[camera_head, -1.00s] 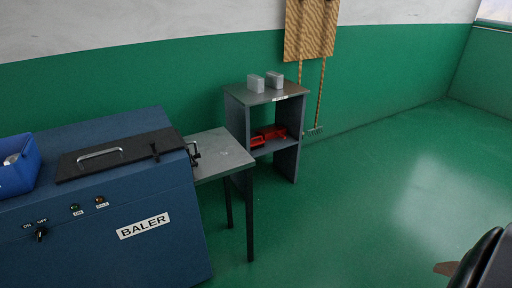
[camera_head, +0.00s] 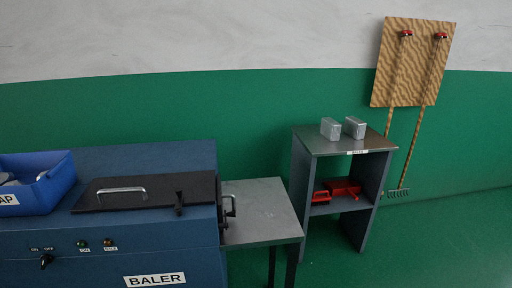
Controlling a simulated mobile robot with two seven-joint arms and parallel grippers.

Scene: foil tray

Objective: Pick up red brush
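Two red items lie on the middle shelf of a small grey stand: a smaller one at the left (camera_head: 321,197) and a larger, boxy one at the right (camera_head: 343,187). They are small in the picture, and I cannot tell which, if either, is a brush. Two long-handled tools with red tops, a left one (camera_head: 405,34) and a right one (camera_head: 440,37), hang on a wooden board. A toothed, rake-like head (camera_head: 397,193) shows near the bottom of the handles. Neither of my grippers is in view.
The grey stand (camera_head: 318,141) has two silver blocks (camera_head: 331,128) (camera_head: 355,127) on top. A grey side table (camera_head: 262,212) stands between it and the blue baler (camera_head: 110,260). A blue bin (camera_head: 60,180) sits on the baler. Green floor is open at the right.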

